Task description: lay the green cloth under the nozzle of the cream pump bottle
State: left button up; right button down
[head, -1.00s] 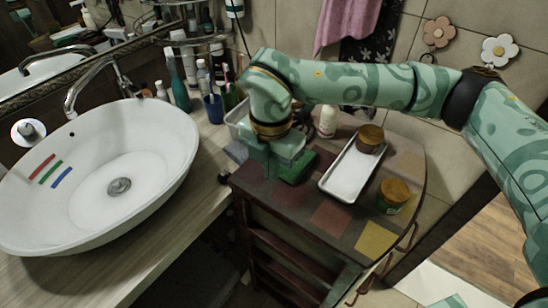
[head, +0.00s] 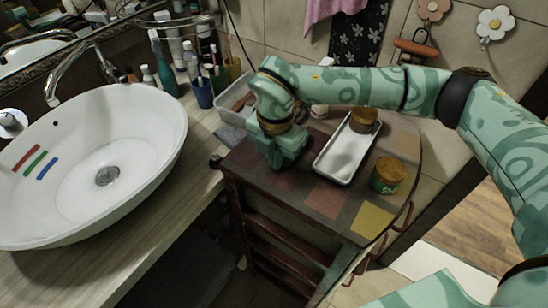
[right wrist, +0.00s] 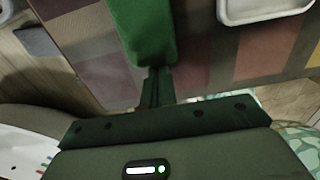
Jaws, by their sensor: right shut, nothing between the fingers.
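My right gripper (head: 283,165) is shut and empty, low over the left part of the small patchwork-topped cabinet. In the right wrist view the green cloth (right wrist: 145,32) lies as a narrow strip just beyond the shut fingers (right wrist: 157,88); I cannot tell whether they touch. In the head view my right gripper and arm hide the cloth. A pale bottle (head: 319,112), perhaps the cream pump bottle, shows only its lower part behind my right forearm; its nozzle is hidden. My left gripper is not in view.
A white tray (head: 335,174) lies on the cabinet top, with a brown-lidded jar (head: 364,122) at its far end. A green jar with a brown lid (head: 388,176) stands right of it. The front squares of the cabinet top (head: 325,198) are bare. A white basin (head: 145,150) is at left.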

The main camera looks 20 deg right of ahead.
jog(key=w+d, duration=0.2)
jog(key=w+d+p, duration=0.1)
jog(key=w+d, duration=0.1)
jog(key=d, duration=0.1)
jog(key=shift+d, duration=0.1)
dwell(0.3)
